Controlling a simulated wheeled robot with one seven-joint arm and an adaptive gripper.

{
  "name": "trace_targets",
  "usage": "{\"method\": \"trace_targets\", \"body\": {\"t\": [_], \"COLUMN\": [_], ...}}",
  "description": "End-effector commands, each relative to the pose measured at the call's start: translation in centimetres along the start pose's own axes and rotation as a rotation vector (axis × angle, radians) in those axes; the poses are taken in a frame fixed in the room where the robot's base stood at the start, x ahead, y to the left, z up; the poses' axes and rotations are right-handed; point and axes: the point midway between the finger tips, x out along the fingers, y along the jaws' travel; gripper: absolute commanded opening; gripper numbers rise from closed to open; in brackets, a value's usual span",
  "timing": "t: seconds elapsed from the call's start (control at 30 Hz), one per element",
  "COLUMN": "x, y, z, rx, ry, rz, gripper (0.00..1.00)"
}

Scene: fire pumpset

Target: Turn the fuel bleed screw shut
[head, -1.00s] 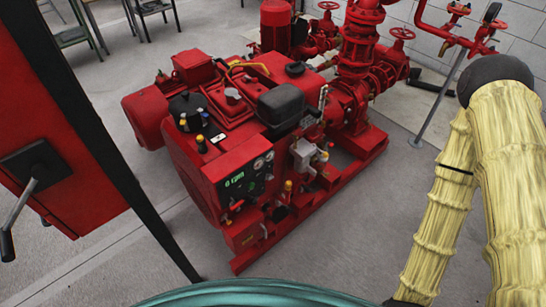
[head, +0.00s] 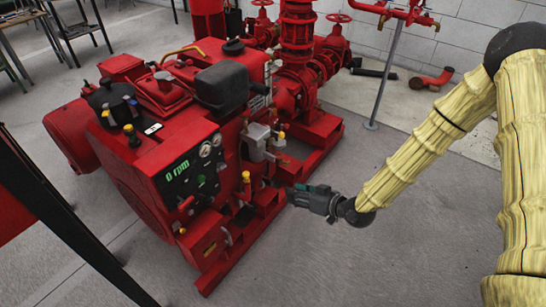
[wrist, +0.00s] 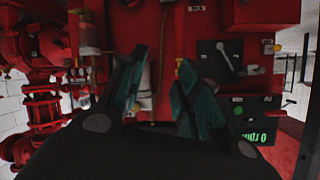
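The red engine pumpset (head: 165,150) stands left of centre in the head view. On its near side is a grey metal fuel unit (head: 258,142) with a small yellow-topped fitting (head: 281,135). A yellow cap (head: 246,178) stands lower, beside the panel. I cannot tell for certain which small part is the fuel bleed screw. My gripper (head: 291,195) points left at the engine side, apart from it, right of the yellow cap. In the wrist view my gripper (wrist: 155,75) has its teal fingers apart with nothing held between them. A small yellow part (wrist: 181,68) shows by the right finger.
The black control panel (head: 192,170) reads "0 rpm". Red pipes and valves (head: 298,60) rise behind the engine. A thin grey stand (head: 388,80) stands on the floor behind my arm. The grey floor (head: 330,260) is clear in front.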

Motion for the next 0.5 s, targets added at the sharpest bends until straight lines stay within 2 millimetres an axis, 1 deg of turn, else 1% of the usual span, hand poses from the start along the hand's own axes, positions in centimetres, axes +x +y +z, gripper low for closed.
{"method": "trace_targets", "body": {"t": [0.03,0.1,0.2,0.3,0.4,0.5], "x": [1.2,2.0,2.4,2.5,2.3,2.2], "y": [1.4,2.2,3.2,3.9,4.2,4.5], "z": [-0.8,-3.0,-6.0,-8.2,-9.9,-10.8], "rx": [-0.044,-0.107,-0.191,-0.26,-0.312,-0.341], "ry": [0.064,0.142,0.242,0.318,0.369,0.398], "rz": [-0.02,-0.053,-0.091,-0.119,-0.139,-0.148], "gripper": [0.33,0.33,0.33,0.33,0.33,0.33]}}
